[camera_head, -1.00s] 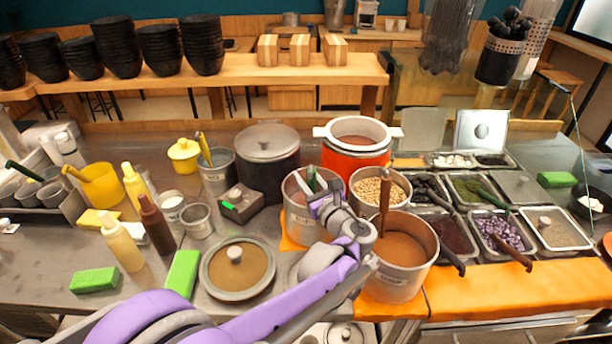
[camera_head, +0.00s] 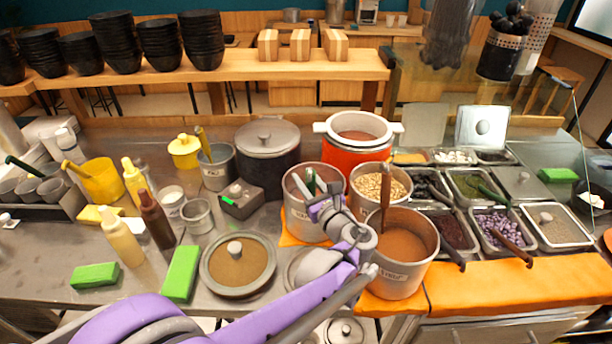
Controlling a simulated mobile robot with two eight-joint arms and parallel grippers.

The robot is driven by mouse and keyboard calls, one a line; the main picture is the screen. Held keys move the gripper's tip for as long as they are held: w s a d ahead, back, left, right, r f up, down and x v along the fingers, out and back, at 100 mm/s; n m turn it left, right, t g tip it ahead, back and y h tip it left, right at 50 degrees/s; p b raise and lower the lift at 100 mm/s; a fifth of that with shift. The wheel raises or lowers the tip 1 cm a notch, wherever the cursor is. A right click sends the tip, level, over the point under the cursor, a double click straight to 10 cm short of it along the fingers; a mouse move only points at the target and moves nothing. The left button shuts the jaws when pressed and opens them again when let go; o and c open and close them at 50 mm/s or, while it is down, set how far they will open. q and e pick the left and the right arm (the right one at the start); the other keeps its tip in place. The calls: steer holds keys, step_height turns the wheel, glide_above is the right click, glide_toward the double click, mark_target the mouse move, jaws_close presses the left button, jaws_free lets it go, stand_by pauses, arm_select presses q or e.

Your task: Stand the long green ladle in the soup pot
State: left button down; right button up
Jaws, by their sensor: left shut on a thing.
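The long green ladle (camera_head: 311,179) shows only as a short dark green piece of handle at the left metal pot (camera_head: 303,222). Its lower end is hidden by the pot and my gripper. My left gripper (camera_head: 317,197) is at the mouth of this pot, shut on the ladle's handle. The soup pot (camera_head: 398,279), with brown soup and a partly readable label, stands to the right of my left gripper and in front. A brown-handled utensil (camera_head: 385,192) stands in it. My right gripper is not in view.
A red-orange cooker (camera_head: 352,154) and a pot of beans (camera_head: 379,187) stand behind. Topping trays (camera_head: 503,232) fill the right side. A lidded round pot (camera_head: 238,291), green blocks (camera_head: 181,273) and squeeze bottles (camera_head: 123,244) stand on the left. My left arm crosses the front.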

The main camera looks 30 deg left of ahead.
arm_select(q)
steer(key=shift+s, duration=0.1)
steer(key=c, duration=0.5)
jaws_free()
steer(key=r+p, duration=0.2)
steer(key=r, duration=0.2)
steer(key=s+r+p, duration=0.1)
steer(key=r+p, duration=0.2)
steer(key=r, duration=0.1)
steer(key=s+d+r+p, duration=0.1)
steer(key=r+p, duration=0.1)
steer(key=r, duration=0.2)
steer(key=shift+s+d+r+p, duration=0.1)
steer(key=shift+s+r+p, duration=0.15)
steer(key=shift+r+p, duration=0.1)
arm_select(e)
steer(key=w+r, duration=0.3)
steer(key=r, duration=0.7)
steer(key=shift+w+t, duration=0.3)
arm_select(q)
steer(key=shift+s, duration=0.1)
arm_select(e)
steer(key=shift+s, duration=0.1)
